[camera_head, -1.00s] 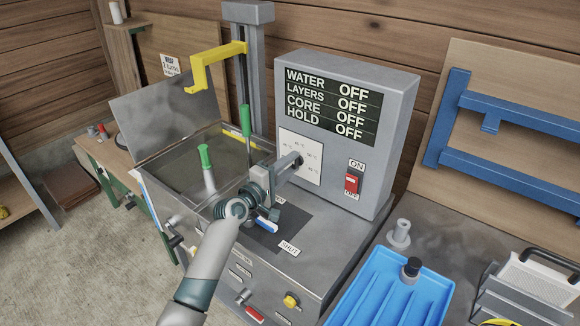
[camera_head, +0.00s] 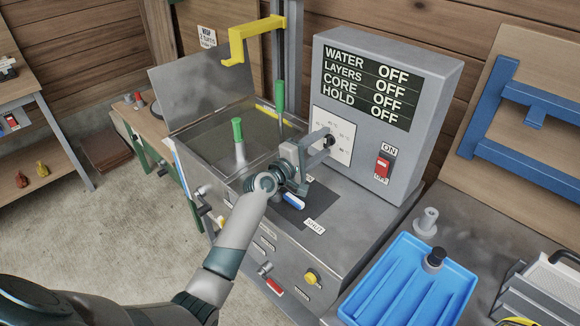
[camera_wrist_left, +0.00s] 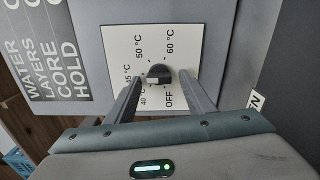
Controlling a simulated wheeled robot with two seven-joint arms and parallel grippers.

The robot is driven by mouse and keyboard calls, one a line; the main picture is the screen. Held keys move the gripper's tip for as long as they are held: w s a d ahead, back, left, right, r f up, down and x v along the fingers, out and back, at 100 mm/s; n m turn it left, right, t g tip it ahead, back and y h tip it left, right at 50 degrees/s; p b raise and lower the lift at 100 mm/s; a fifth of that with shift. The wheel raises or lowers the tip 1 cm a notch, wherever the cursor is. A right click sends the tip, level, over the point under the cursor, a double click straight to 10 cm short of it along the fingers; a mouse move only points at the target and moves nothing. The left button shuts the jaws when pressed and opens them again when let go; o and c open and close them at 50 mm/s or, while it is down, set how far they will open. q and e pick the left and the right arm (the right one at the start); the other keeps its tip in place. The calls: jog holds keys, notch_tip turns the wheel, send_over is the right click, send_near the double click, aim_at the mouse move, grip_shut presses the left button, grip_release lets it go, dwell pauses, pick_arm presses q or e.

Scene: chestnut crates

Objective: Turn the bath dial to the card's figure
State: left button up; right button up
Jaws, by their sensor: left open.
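The bath dial is a black knob (camera_wrist_left: 159,70) on a white plate (camera_wrist_left: 125,45) marked 40, 45, 50, 60 °C and OFF. Its pointing direction is unclear to me. My left gripper (camera_wrist_left: 161,76) is open, with one finger on each side of the knob; I cannot tell whether they touch it. In the head view, my left gripper (camera_head: 323,142) reaches the plate (camera_head: 343,126) on the grey control box. A small white card (camera_head: 207,37) hangs on the wooden wall at the back; its print is too small to read. My right gripper is out of view.
The control box's display (camera_head: 366,88) reads OFF on every line. A red switch (camera_head: 383,166) sits right of the dial. The open bath (camera_head: 205,130) has green-handled tools. A yellow hook (camera_head: 250,38) stands above it. A blue tray (camera_head: 410,285) lies at front right.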

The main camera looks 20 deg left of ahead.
pick_arm(q)
jog(key=n+p, duration=0.3)
jog(key=n, duration=0.2)
jog(key=n+p, duration=0.4)
jog(key=n, duration=0.2)
jog(key=n+p, duration=0.4)
jog(key=n, duration=0.1)
jog(key=shift+s+d+n, duration=0.1)
jog(key=shift+d+n, duration=0.2)
jog(key=shift+d, duration=0.05)
jog(key=n+p, duration=0.2)
jog(key=n, duration=0.1)
jog(key=shift+n, duration=0.3)
jog(key=shift+s+f, duration=0.25)
jog(key=shift+f, duration=0.05)
jog(key=b+v, duration=0.3)
jog(key=v, duration=1.4)
jog(key=shift+r, duration=0.15)
